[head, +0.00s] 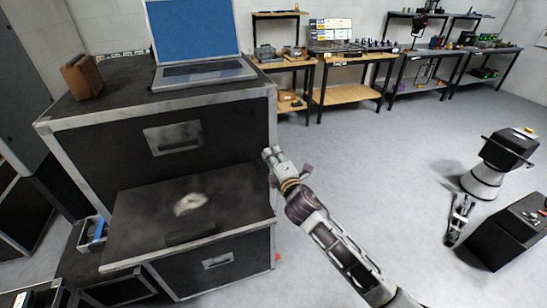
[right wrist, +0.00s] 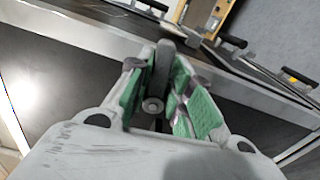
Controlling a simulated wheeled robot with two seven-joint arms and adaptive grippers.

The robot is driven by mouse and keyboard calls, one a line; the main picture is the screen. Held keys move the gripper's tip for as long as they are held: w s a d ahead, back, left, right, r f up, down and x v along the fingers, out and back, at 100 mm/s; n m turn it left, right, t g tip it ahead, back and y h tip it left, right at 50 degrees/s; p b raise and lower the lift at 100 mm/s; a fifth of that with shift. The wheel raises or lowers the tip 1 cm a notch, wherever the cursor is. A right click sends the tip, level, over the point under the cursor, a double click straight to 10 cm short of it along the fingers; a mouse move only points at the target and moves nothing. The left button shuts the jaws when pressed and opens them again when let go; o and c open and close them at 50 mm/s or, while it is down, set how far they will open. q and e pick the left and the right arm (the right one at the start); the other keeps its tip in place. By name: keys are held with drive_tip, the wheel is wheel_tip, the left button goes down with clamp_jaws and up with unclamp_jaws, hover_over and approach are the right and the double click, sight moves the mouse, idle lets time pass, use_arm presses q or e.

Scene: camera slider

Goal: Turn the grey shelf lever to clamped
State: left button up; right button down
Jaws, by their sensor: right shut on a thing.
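A dark grey lever (right wrist: 161,68) with a rounded end and a round pivot or screw head shows in the right wrist view. It stands between the green pads of my right gripper (right wrist: 166,78), which is shut on it. In the head view, my right gripper (head: 271,154) is at the right side of the black case stack, near its front corner. The lever is hidden there behind the gripper. I cannot read a clamped mark or the lever's full angle. My left gripper is not in view.
A laptop (head: 200,74) and a brown block (head: 82,77) sit on the black case (head: 110,141). A lower case lid (head: 140,215) juts forward. Workbenches (head: 345,92) line the back wall.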

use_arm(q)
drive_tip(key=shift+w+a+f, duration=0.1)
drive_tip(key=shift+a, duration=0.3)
use_arm(e)
drive_tip(key=shift+f+m, duration=0.2)
drive_tip(key=shift+m, duration=0.4)
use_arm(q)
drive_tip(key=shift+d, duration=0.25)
use_arm(e)
drive_tip(key=c, duration=1.4)
unclamp_jaws()
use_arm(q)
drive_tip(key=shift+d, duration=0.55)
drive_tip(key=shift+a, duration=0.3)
use_arm(e)
drive_tip(key=shift+v, duration=6.05)
